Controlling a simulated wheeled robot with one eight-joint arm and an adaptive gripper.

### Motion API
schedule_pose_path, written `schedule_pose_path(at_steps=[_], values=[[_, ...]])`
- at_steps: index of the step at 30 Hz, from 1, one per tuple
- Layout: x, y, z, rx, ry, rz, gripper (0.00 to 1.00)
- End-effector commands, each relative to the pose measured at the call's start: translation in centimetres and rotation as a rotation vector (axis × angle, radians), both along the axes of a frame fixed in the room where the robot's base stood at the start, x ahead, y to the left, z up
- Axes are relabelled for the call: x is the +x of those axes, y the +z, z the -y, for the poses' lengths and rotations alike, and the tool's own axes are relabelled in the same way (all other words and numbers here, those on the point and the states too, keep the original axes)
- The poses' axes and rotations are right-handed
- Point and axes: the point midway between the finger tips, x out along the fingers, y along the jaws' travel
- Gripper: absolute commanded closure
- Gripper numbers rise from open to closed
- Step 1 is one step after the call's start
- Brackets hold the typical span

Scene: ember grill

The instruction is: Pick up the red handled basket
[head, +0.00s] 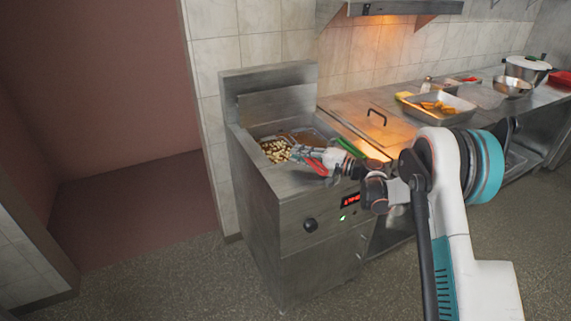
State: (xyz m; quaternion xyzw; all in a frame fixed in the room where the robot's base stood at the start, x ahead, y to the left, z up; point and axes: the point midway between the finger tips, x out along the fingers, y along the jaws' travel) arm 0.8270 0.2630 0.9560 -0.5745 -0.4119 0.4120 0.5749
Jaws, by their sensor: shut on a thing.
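A steel deep fryer (287,223) stands by the tiled wall. In its well sits a basket with pale food pieces (275,150). A red handle (317,166) lies at the front edge of the well, and a green handle (351,147) lies to its right. My gripper (308,157) reaches in from the right and is shut at the red handle. My fingers hide part of the handle and of the basket rim. The basket rests low in the well.
A steel counter (340,104) to the right carries a tray of golden food (440,107), a steel bowl (512,87) and a pot (527,68). A hood (405,8) hangs above. The fryer front has a knob (310,225) and a red display (351,200). Floor is clear at front left.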

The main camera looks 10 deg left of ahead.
Motion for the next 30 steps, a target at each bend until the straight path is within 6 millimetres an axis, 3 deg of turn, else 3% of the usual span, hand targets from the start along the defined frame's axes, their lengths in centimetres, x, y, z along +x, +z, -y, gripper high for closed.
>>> schedule_pose_path(at_steps=[8, 14, 30], values=[[0.0, 0.6, 0.0, 0.0, -0.001, 0.001, 1.0], [0.0, 3.0, 0.0, 0.0, 0.0, 0.0, 1.0], [0.0, 16.3, 0.0, 0.0, 0.0, 0.0, 1.0]])
